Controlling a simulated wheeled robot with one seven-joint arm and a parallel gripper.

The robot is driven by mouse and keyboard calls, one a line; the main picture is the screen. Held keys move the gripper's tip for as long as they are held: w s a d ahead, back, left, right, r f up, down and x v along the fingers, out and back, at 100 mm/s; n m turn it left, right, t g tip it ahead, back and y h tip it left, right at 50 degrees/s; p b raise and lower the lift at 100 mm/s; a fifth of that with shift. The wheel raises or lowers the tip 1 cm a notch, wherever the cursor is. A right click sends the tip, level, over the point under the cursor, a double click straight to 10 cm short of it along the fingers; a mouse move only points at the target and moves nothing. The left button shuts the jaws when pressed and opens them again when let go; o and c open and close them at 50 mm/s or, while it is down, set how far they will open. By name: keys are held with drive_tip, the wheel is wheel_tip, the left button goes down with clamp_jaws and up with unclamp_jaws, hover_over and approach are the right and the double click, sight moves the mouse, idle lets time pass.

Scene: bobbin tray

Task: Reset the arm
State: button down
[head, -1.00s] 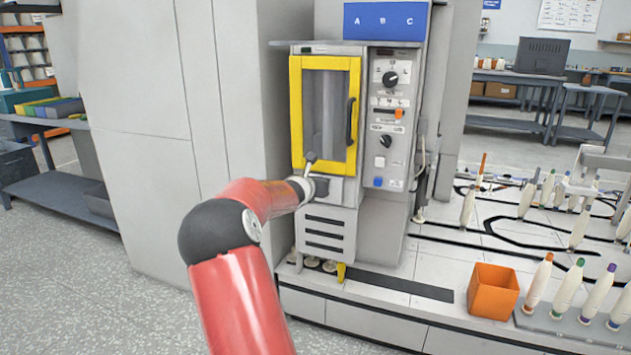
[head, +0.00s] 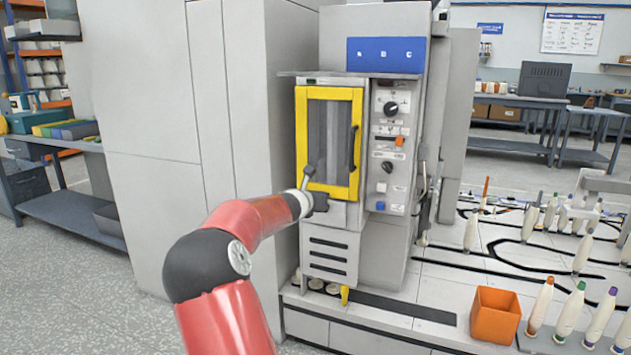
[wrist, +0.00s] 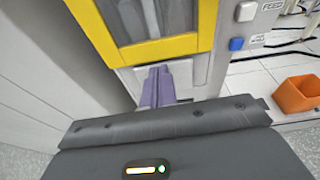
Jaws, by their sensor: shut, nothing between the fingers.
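My gripper (head: 311,170) is at the end of my red arm, in front of the lower part of the machine's yellow-framed door (head: 301,135) in the head view. In the wrist view its two purple-grey fingers (wrist: 159,72) are together, with nothing between them. They point toward the grey panel just below the yellow frame (wrist: 165,50). I cannot tell exactly how far the fingertips are from the machine. The door looks closed. Its dark handle (head: 356,147) is on the right side, apart from my gripper.
A control panel (head: 391,150) with knobs and buttons is right of the door. An orange bin (head: 495,315) and several bobbins (head: 541,306) with coloured tips stand on the counter at right. A tall grey cabinet (head: 150,120) stands left of my arm; open floor lies at lower left.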

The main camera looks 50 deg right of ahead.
drive_tip(key=r, duration=0.2)
drive_tip(key=a+r, duration=0.1)
drive_tip(key=r, duration=0.2)
drive_tip(key=shift+s, duration=0.15)
drive_tip(key=s+a+f+m+y, duration=0.4)
drive_tip(key=s+a+m, duration=0.3)
drive_tip(key=a, duration=1)
drive_tip(key=s+a+f+m+y, duration=0.4)
drive_tip(key=s+a+m, duration=0.4)
drive_tip(key=a, duration=0.9)
drive_tip(key=s+a+f+m+y, duration=0.4)
drive_tip(key=s+a, duration=0.7)
drive_tip(key=a, duration=0.6)
drive_tip(key=m+y, duration=0.2)
drive_tip(key=m, duration=0.1)
drive_tip(key=shift+s+a, duration=0.3)
drive_tip(key=shift+s, duration=0.05)
drive_tip(key=shift+d+m, duration=0.1)
drive_tip(key=shift+m, duration=0.2)
